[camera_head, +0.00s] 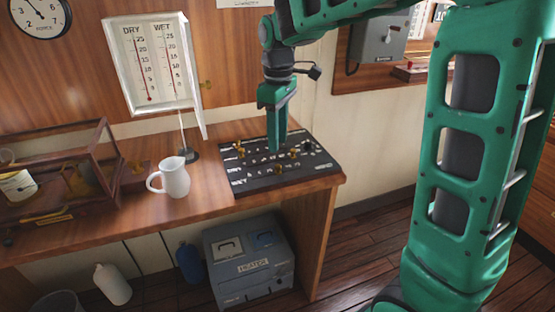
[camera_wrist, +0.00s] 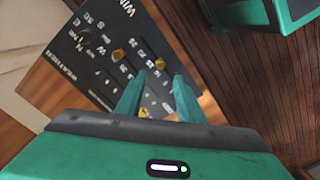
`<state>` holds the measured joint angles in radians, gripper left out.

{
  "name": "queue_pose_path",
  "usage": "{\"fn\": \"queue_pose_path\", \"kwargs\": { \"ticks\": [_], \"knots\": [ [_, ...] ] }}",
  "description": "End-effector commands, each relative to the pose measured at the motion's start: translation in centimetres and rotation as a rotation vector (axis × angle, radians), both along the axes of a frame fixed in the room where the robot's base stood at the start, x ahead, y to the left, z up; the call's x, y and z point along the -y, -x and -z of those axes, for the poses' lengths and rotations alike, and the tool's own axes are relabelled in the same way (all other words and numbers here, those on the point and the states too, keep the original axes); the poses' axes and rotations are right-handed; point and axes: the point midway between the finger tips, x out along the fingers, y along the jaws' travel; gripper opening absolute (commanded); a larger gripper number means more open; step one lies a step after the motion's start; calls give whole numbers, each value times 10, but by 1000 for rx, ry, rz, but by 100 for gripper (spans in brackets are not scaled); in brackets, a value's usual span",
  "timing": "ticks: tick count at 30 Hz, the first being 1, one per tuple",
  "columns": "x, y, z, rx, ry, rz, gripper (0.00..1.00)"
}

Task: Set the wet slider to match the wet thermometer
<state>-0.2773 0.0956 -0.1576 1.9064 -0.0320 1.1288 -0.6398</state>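The white thermometer case (camera_head: 110,62) hangs on the wall with DRY and WET scales. The wet thermometer (camera_head: 176,72) is the right one; its exact reading is too small to tell. The black slider panel (camera_head: 262,182) lies on the desk with brass knobs on its tracks; it also fills much of the wrist view (camera_wrist: 60,68). Which knob is the wet slider I cannot tell for sure. My gripper (camera_head: 277,146) points down over the panel. In the wrist view its fingers (camera_wrist: 157,82) are apart, with a brass knob (camera_wrist: 160,63) just beyond the gap between their tips.
A glass-sided wooden case (camera_head: 70,170) is farther left. The floor right of the desk is clear.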

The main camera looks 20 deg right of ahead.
Motion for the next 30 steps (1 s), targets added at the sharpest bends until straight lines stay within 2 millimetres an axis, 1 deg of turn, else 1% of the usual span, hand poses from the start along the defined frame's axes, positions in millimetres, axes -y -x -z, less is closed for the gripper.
{"fn": "queue_pose_path", "kwargs": {
  "ticks": [1, 6, 12, 18, 26, 27, 29, 30],
  "knots": [
    [0, 1, 10, -4, 1, 1, 34],
    [1, 1, 40, -4, 1, 3, 34],
    [2, 1, 65, -2, 1, 4, 34],
    [2, 1, 75, 1, 1, 5, 34],
    [2, 1, 76, 1, 0, 5, 34],
    [2, 0, 76, 1, 0, 5, 25],
    [2, 1, 76, 1, 0, 5, 10],
    [2, 0, 76, 1, 0, 5, 1]
  ]
}}
